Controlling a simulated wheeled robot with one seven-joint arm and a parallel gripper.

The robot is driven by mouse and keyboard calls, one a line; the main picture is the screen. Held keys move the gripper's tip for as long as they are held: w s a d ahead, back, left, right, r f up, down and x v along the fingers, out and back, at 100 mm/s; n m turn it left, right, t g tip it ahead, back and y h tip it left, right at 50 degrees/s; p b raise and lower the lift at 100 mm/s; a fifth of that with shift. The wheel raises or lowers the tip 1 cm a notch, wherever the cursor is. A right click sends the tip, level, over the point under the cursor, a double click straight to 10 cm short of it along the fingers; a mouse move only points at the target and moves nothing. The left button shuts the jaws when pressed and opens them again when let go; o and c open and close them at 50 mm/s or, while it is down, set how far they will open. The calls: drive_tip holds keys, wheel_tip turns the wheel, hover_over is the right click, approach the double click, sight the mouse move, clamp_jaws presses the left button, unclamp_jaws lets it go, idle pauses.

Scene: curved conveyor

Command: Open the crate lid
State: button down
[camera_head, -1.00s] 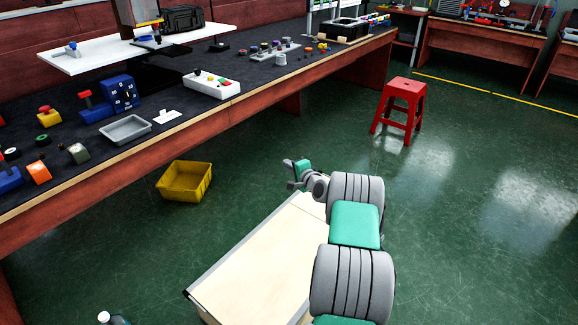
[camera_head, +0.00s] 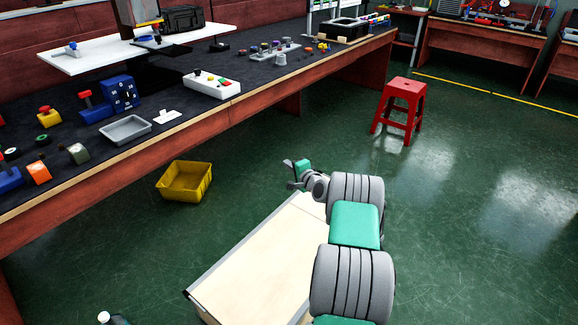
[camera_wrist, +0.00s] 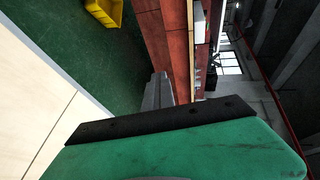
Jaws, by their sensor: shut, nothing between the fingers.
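The crate (camera_head: 250,262) stands on the floor at the lower middle of the head view. Its pale flat lid has grey metal edging and lies closed. Its right side is partly hidden by my arm. The lid also fills the left edge of the wrist view (camera_wrist: 32,95). My gripper (camera_head: 290,174) is at the far end of the crate, just beyond the lid's far edge, with nothing in it. In the wrist view my gripper's grey fingers (camera_wrist: 158,92) are shut and point away over the floor toward the bench. I cannot tell whether they touch the crate.
A yellow bin (camera_head: 184,182) sits on the green floor left of the gripper. A long workbench (camera_head: 150,145) with a grey tray (camera_head: 125,130) and several control parts runs along the left. A red stool (camera_head: 400,108) stands at the back right. The floor on the right is clear.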

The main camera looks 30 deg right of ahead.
drive_tip(key=c, duration=2.1)
unclamp_jaws()
drive_tip(key=shift+c, duration=0.2)
drive_tip(key=o, duration=0.4)
drive_tip(key=p+v, duration=0.1)
drive_tip(key=v, duration=0.7)
